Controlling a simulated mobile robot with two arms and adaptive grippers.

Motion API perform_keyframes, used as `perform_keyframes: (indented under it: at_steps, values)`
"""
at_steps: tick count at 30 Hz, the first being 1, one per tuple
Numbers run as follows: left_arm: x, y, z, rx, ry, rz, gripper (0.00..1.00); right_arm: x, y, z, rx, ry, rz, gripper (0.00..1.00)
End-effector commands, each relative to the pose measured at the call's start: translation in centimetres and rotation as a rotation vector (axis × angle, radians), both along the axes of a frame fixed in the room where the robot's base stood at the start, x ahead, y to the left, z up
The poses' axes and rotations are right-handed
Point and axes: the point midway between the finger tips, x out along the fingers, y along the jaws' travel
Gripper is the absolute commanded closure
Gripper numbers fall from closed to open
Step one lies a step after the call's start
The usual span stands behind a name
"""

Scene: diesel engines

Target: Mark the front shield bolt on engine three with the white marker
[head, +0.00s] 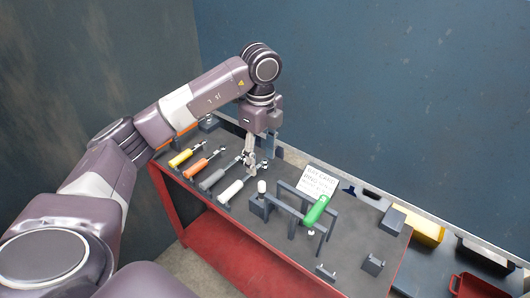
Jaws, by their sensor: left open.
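A white marker (232,190) lies slanted on the dark bench top, the rightmost in a row of similar coloured tools. My left gripper (250,168) is open and points down over the bench, just above and right of the white marker's far end. Its fingers hide part of what lies behind them. I cannot tell whether they touch anything. No engine and no front shield bolt show in this view. My right gripper is not in view.
Yellow (181,158), orange (198,167) and grey (212,179) tools lie left of the white one. A green-handled tool (317,211) rests on a dark rack (283,203). The bench's red frame (183,205) and the wall bound the space.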

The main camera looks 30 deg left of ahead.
Motion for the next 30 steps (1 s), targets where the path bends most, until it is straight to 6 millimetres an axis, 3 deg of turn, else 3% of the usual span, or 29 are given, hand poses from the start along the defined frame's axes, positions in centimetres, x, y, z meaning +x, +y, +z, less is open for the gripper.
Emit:
perform_keyframes:
  at_steps: [30]
  values:
    - [0.0, -0.1, -9.8, -0.002, 0.000, -0.002, 0.51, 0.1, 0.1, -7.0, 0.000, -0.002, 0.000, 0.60]
